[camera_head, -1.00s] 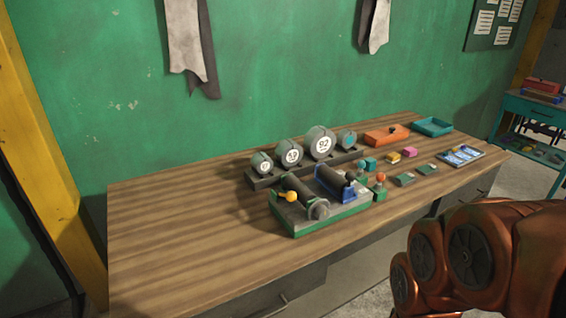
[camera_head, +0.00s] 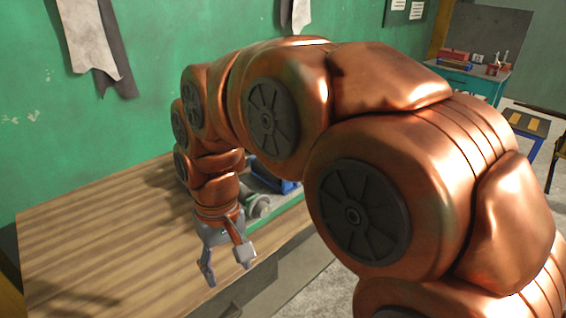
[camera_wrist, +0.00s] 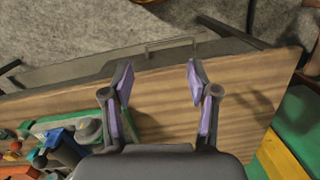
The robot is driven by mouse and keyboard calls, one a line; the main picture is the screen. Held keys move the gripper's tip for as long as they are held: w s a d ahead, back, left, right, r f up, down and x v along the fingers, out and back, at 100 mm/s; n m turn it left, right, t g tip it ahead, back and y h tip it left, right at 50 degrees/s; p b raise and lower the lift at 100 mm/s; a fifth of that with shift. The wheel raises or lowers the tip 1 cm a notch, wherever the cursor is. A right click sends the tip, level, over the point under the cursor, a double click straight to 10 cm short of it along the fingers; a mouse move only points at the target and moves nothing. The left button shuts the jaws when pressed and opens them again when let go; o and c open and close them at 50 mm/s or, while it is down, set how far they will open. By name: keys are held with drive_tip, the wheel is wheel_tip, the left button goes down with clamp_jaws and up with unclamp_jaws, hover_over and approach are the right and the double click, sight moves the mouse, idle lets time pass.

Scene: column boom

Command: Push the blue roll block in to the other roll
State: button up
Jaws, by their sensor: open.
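My gripper (camera_head: 228,268) is open and empty, pointing down over the wooden table near its front edge. In the wrist view its two fingers (camera_wrist: 160,82) are spread apart over bare wood. The blue roll block (camera_head: 287,187) is mostly hidden behind my arm in the head view. It shows at the lower left of the wrist view (camera_wrist: 62,143), on the device with the green base (camera_wrist: 50,122). A grey roll end (camera_head: 258,206) shows beside my gripper in the head view. My gripper is apart from the device.
The wooden table (camera_head: 90,235) is clear to the left of my gripper. Several small coloured parts lie beyond the device at the wrist view's lower left. A drawer handle (camera_wrist: 170,45) shows on the table front. A teal bench (camera_head: 465,80) stands at the far right.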

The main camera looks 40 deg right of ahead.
drive_tip(key=w+d+r+m+t+b, duration=0.1)
drive_tip(key=w+d+r+m, duration=0.1)
drive_tip(key=w+d, duration=0.6)
drive_tip(key=w+d+r+m+t, duration=0.1)
drive_tip(key=w+d+r+m, duration=0.2)
drive_tip(key=w+d, duration=0.5)
drive_tip(key=w+d+f+m+t+b, duration=0.15)
drive_tip(key=d+m, duration=0.35)
drive_tip(key=d, duration=1.5)
drive_tip(key=shift+g, duration=0.25)
drive_tip(key=shift+w+a+f+p, duration=0.2)
drive_tip(key=shift+w+f+p, duration=0.15)
drive_tip(key=shift+f, duration=0.8)
drive_tip(key=shift+w+a+f+p, duration=0.15)
drive_tip(key=shift+w+f+p, duration=0.15)
drive_tip(key=shift+f, duration=0.9)
drive_tip(key=shift+w+a+f+p, duration=0.2)
drive_tip(key=shift+w+f+p, duration=0.15)
drive_tip(key=shift+f, duration=0.8)
drive_tip(key=shift+s, duration=0.1)
clamp_jaws()
